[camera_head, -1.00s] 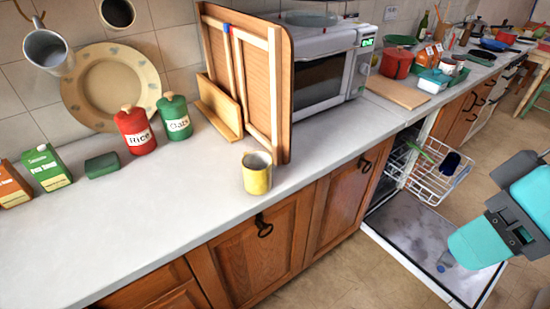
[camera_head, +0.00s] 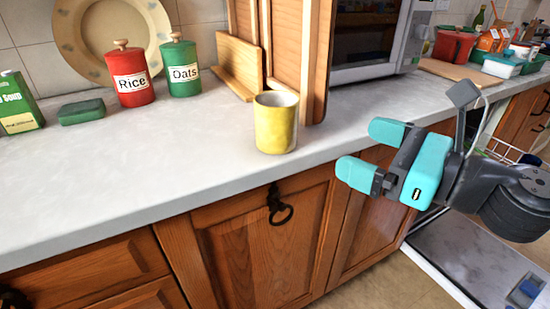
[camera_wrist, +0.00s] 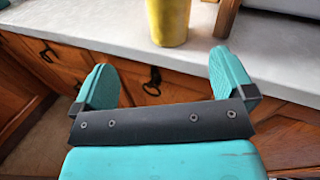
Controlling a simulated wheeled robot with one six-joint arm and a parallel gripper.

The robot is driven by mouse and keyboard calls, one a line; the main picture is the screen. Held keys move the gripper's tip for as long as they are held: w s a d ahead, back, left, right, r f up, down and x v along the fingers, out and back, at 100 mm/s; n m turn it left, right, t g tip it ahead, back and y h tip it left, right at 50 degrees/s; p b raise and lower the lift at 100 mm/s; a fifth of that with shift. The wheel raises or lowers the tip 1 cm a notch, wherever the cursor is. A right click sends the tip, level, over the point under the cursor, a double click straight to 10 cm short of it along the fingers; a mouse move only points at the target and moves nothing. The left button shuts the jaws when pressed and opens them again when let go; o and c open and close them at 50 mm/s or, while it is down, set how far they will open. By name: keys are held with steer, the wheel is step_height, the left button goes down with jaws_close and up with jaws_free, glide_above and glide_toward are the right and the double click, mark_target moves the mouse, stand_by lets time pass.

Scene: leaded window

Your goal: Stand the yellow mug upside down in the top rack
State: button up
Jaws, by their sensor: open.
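The yellow mug (camera_head: 275,122) stands upright on the counter, close to its front edge, with its open mouth up. Its lower part also shows at the top of the wrist view (camera_wrist: 169,20). My gripper (camera_head: 372,152) is open and empty, to the right of the mug and in front of the counter edge. In the wrist view my gripper (camera_wrist: 160,78) has its two teal fingers wide apart, with the mug ahead beyond them. The dishwasher rack (camera_head: 500,150) shows only in part at the right, largely hidden behind my arm.
A wooden folding rack (camera_head: 316,60) stands just behind the mug, beside the microwave (camera_head: 372,40). A red Rice jar (camera_head: 133,80) and a green Oats jar (camera_head: 180,70) stand further left. The open dishwasher door (camera_head: 460,255) lies low at the right.

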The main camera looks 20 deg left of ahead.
steer(key=f+m, duration=0.1)
steer(key=p, duration=0.6)
glide_toward(293, 120)
steer(key=a, duration=0.1)
steer(key=shift+m+t, duration=0.3)
steer(key=shift+t, duration=0.1)
steer(key=p+x, duration=0.1)
steer(key=x, duration=0.5)
steer(key=shift+a+f, duration=0.15)
steer(key=shift+a, duration=0.25)
steer(key=shift+f+p+x, duration=0.2)
steer(key=shift+p+x, duration=0.9)
steer(key=shift+x, duration=1.9)
steer(key=shift+w, duration=0.1)
steer(key=c, duration=1.1)
